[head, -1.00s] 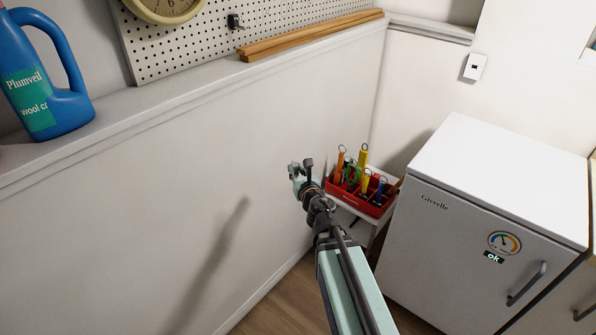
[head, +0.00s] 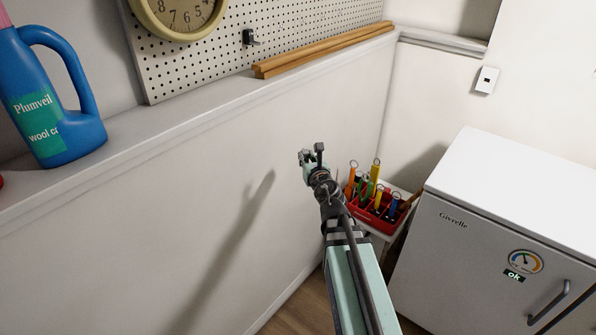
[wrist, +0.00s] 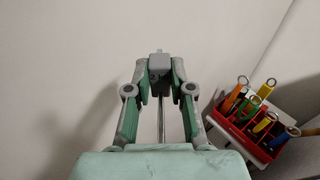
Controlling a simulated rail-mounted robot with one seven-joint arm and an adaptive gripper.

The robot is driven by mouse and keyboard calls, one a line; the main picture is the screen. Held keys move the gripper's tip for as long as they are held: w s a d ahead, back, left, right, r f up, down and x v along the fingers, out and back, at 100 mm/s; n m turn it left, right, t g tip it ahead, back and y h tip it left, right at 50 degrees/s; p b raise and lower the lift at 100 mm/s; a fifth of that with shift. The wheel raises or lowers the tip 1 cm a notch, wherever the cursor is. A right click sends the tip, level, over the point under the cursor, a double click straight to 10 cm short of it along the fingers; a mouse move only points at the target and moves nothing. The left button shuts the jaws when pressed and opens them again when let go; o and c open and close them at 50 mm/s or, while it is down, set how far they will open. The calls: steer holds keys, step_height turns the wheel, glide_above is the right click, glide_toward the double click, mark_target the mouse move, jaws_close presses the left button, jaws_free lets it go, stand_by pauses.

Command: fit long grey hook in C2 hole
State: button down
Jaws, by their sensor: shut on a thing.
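My gripper (wrist: 160,78) is shut on the long grey hook (wrist: 160,65). Its grey block sits between the fingertips, and a thin metal rod shows between the fingers below it. In the head view my gripper (head: 312,155) is in front of the white wall, below the ledge and the pegboard (head: 300,22). The hook is too small there to make out its shape. The pegboard is white with many small holes. The C2 hole cannot be picked out, and no hole labels are readable.
A dark fitting (head: 249,37) is on the pegboard, beside a round clock (head: 180,12). Wooden strips (head: 325,50) lie on the ledge (head: 190,104), with a blue bottle (head: 70,135) at left. A red tool caddy (head: 368,216) and white fridge (head: 500,210) stand right.

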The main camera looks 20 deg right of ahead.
steer(key=w+d+r+p, duration=0.1)
steer(key=w+d+r, duration=0.1)
steer(key=d+r, duration=0.65)
steer(key=w+d+r, duration=0.1)
steer(key=d+r, duration=0.3)
steer(key=r, duration=1)
steer(key=w+d+r+p, duration=0.1)
steer(key=w+d+r, duration=0.1)
steer(key=d+r, duration=0.65)
steer(key=s+r+n+g+y, duration=0.1)
steer(key=s+r+n+y, duration=0.25)
steer(key=r, duration=1.35)
steer(key=s+r+n+g+y, duration=0.15)
steer(key=r+y, duration=0.25)
steer(key=r, duration=1.2)
steer(key=w+a+f+n+y, duration=0.1)
steer(key=w+a, duration=0.8)
steer(key=w, duration=0.4)
steer(key=w+a+f+n+y+p, duration=0.1)
steer(key=w+a, duration=0.8)
steer(key=w, duration=0.4)
steer(key=shift+a, duration=0.4)
steer(key=shift+y+p, duration=0.25)
steer(key=shift+p, duration=0.4)
steer(key=shift+w+a, duration=0.15)
steer(key=shift+w, duration=0.05)
